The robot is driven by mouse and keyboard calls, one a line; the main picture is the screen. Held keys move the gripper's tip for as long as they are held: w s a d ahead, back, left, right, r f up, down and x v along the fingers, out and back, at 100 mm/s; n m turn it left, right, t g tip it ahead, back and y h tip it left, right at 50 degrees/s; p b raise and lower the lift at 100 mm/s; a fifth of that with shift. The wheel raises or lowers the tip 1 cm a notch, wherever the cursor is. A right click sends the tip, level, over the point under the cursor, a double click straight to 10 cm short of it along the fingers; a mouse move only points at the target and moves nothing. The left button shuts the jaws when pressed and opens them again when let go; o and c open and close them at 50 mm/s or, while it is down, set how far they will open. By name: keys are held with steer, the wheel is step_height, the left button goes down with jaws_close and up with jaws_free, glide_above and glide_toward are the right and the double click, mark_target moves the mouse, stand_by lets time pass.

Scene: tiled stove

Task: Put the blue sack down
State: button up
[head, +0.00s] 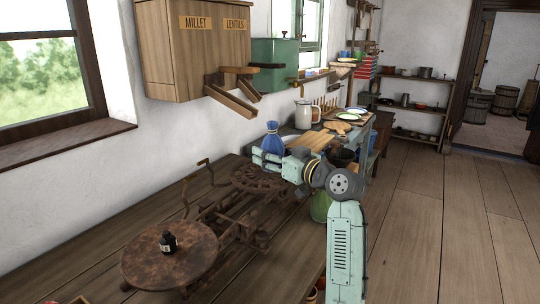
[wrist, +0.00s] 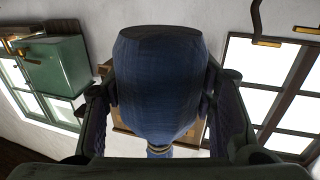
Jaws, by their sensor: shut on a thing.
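The blue sack (head: 272,140) is in my gripper (head: 266,157), held upright with its tied neck up in the head view. In the wrist view the sack (wrist: 160,80) fills the middle between the two fingers of my gripper (wrist: 160,112), one finger along each side. In that view its tied neck points down. In the head view it shows above the far end of the wooden bench, past the dark openwork iron plate (head: 262,178). I cannot tell the exact gap beneath it.
A rusty round plate (head: 168,258) of an iron scale carries a small dark bottle (head: 168,242). A wooden bin (head: 195,55) labelled MILLET and LENTILS and a green box (head: 275,52) hang on the wall. A pitcher (head: 303,115) and boards stand beyond. Bare bench shows at the left front.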

steer(key=w, duration=0.3)
steer(key=shift+w+f+p, duration=0.15)
steer(key=shift+w+p, duration=0.15)
steer(key=shift+w, duration=0.05)
step_height(320, 180, down, 3)
steer(key=shift+f+p, duration=0.15)
steer(key=shift+p, duration=0.65)
steer(key=shift+f, duration=0.3)
steer(key=o, duration=1.3)
steer(key=shift+r, duration=0.3)
steer(key=b+v, duration=0.3)
steer(key=v, duration=0.9)
steer(key=shift+b, duration=0.4)
steer(key=shift+d+f, duration=0.1)
steer(key=shift+f, duration=0.05)
